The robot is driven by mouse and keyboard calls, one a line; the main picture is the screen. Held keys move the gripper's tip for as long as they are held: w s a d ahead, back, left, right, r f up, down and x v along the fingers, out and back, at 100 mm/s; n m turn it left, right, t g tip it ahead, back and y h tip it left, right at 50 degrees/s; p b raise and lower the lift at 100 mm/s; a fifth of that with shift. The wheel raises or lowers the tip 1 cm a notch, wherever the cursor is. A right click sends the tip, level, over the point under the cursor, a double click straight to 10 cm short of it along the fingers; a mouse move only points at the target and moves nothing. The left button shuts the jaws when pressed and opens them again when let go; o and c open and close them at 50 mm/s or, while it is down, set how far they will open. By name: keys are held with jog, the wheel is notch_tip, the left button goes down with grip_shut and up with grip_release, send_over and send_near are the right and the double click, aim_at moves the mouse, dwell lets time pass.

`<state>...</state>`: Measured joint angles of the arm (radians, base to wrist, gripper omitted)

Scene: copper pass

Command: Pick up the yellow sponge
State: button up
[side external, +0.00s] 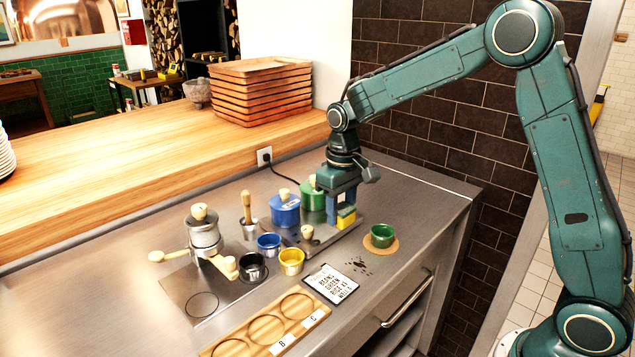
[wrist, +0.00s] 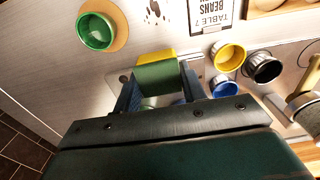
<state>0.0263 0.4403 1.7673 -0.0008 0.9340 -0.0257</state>
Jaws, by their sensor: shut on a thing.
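The yellow sponge (side external: 346,221) has a green scouring side and is held between the blue fingers of my gripper (side external: 340,205). In the wrist view the sponge (wrist: 155,58) shows its yellow edge and green face between the two fingers of my gripper (wrist: 158,82), which is shut on it. The sponge is at the right end of a dark metal plate on the steel counter. I cannot tell whether it touches the surface below.
A green cup (side external: 382,236) on a round cork mat stands to the right. Blue (side external: 286,209) and green (side external: 311,197) lidded pots are close on the left. Yellow (side external: 291,262), blue and black cups, a grinder (side external: 205,238), an order card (side external: 331,284) and a wooden tray (side external: 238,343) lie further left and in front.

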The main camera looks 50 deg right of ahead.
aim_at(341, 207)
notch_tip(341, 207, up, 12)
dwell(0.4)
jog(key=shift+r, duration=0.1)
jog(key=o, duration=0.3)
jog(key=shift+c, duration=1.2)
notch_tip(341, 207, down, 12)
jog(key=s, duration=0.2)
jog(key=shift+s+a, duration=0.25)
jog(key=shift+a, duration=0.1)
